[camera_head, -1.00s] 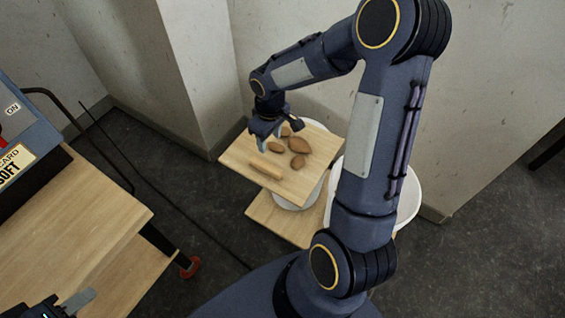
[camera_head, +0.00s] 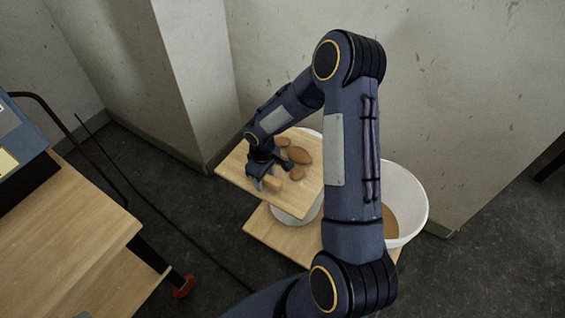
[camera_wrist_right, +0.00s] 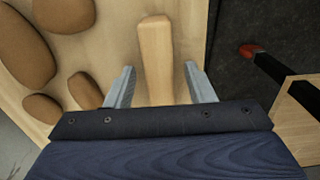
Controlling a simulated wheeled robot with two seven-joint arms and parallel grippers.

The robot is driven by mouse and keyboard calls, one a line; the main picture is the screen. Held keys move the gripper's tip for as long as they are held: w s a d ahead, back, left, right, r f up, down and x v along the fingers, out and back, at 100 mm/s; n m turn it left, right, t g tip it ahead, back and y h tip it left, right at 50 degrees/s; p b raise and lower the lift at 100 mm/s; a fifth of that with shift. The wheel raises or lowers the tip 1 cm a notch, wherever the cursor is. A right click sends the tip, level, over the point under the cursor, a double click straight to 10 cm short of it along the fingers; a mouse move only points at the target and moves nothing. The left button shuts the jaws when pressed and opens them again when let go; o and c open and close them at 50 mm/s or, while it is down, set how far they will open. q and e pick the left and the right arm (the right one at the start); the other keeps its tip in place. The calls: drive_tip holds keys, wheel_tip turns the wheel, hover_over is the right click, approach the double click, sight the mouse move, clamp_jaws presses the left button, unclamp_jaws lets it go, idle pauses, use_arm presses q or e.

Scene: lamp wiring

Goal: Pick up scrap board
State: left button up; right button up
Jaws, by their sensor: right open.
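A pale wooden board (camera_head: 232,170) with several brown lumps (camera_head: 301,155) rests on a white container (camera_head: 298,210). A light wooden bar (camera_head: 273,184) lies along the board's near-left side, and I cannot tell whether it is fixed to it. My right gripper (camera_head: 265,185) is low over the bar, pointing down. In the right wrist view, the open fingers (camera_wrist_right: 159,72) are on either side of the bar (camera_wrist_right: 156,50), with gaps on both sides. The board (camera_wrist_right: 115,45) and lumps (camera_wrist_right: 60,25) show to the left there. My left gripper is out of view.
A white bucket (camera_head: 405,200) with brown contents stands right of the board, partly behind my arm. Both containers are on a low wooden surface (camera_head: 275,232). A wooden workbench (camera_head: 70,225) is at left.

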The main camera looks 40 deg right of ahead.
drive_tip(key=shift+r, duration=0.1)
clamp_jaws()
drive_tip(key=shift+r, duration=0.1)
idle(0.3)
